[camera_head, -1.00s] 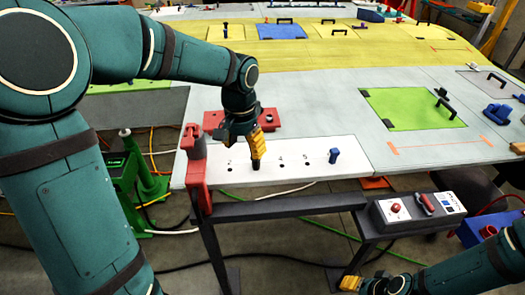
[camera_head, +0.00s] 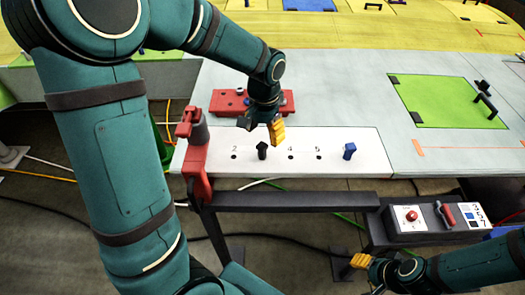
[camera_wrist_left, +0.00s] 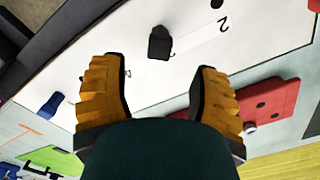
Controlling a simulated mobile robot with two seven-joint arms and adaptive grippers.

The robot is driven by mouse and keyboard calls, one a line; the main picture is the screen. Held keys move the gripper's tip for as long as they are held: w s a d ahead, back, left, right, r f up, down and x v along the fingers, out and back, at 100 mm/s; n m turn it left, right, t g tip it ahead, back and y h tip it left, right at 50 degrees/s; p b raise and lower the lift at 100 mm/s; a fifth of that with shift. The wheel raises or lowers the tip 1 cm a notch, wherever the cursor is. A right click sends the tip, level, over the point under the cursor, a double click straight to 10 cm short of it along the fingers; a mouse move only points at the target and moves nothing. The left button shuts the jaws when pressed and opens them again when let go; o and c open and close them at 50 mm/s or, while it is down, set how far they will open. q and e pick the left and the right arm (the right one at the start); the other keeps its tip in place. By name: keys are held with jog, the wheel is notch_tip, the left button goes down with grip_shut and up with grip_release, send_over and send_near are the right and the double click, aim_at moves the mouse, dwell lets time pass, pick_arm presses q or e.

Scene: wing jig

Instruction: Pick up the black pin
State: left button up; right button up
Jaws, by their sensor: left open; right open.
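The black pin (camera_head: 262,151) stands upright on the white strip, between the holes marked 2 and 4. It also shows in the left wrist view (camera_wrist_left: 159,43), just beyond the gap between the fingers. My left gripper (camera_head: 261,128) is open and empty above and behind the pin, its yellow fingers spread; they also show in the left wrist view (camera_wrist_left: 157,70). I see no contact with the pin. My right gripper (camera_head: 367,275) is low at the bottom right, away from the strip, with a yellow finger showing.
A blue pin (camera_head: 349,151) stands at the strip's right end. A red clamp-like post (camera_head: 196,155) is at its left end, and a red plate (camera_head: 228,103) lies behind it. A control box (camera_head: 415,219) sits in front. A green panel (camera_head: 440,98) lies at right.

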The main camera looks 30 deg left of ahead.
aim_at(263, 145)
pick_arm(q)
jog(key=shift+s+f, duration=0.2)
jog(key=shift+f, duration=1.15)
jog(key=shift+s+f, duration=0.2)
jog(key=shift+f, duration=1.15)
grip_shut()
